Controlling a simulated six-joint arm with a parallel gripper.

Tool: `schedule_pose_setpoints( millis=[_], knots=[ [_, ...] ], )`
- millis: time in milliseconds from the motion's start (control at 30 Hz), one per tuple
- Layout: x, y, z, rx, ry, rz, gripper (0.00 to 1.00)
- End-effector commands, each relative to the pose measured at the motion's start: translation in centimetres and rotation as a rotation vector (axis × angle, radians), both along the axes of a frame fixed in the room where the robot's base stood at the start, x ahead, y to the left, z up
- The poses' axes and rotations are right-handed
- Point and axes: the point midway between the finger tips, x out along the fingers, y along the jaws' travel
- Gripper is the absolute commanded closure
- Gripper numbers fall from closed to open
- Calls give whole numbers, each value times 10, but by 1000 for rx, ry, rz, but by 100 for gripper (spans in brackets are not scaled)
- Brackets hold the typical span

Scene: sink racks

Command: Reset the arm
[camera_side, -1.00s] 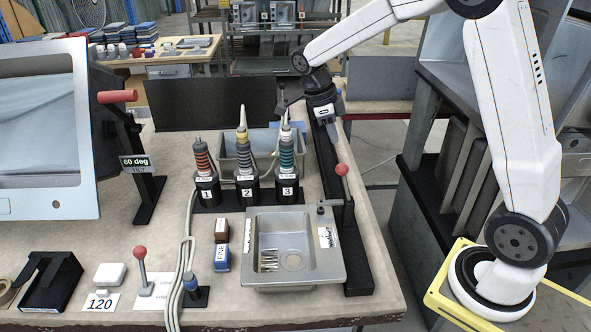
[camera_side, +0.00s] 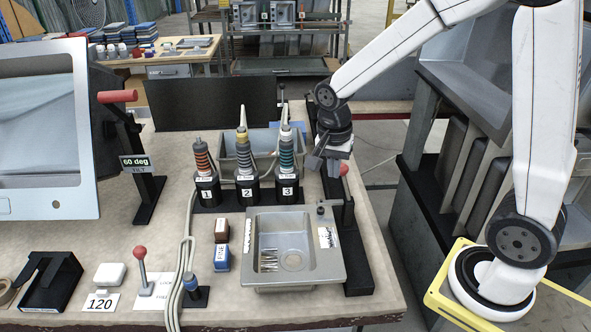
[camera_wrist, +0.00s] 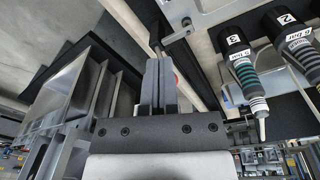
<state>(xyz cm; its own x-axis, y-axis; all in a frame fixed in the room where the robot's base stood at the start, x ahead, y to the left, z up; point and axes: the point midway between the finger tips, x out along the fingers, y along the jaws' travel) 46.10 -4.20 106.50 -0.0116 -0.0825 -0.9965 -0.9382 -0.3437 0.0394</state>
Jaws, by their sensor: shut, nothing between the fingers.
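My gripper (camera_side: 322,168) hangs over the back right of the bench, pointing down, with its fingers together and empty. It is just left of a red-knobbed lever (camera_side: 343,169) on a black rail (camera_side: 358,265); I cannot tell whether they touch. In the wrist view the closed fingers (camera_wrist: 158,70) point up the picture, and a bit of red shows beside them. My gripper is right of the spray tool marked 3 (camera_side: 287,165) and behind the small grey sink (camera_side: 295,272).
Spray tools 1 (camera_side: 205,165) and 2 (camera_side: 244,165) stand in the same black holder. A second grey basin (camera_side: 230,150) is behind them. A large tilted sink (camera_side: 40,150) is at left, a shelf rack (camera_side: 450,170) at right. Blocks and a hose lie on the bench.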

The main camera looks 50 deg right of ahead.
Motion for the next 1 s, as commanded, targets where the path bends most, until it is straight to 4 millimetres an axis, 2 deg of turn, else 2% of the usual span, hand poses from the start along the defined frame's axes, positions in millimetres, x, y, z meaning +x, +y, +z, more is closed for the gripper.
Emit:
schedule_pose_setpoints(
  millis=[700, 1000],
  knots=[
    [-57, 37, -26, -24, -137, 1007, 100],
    [-69, 41, -31, -60, -161, 1211, 100]
  ],
)
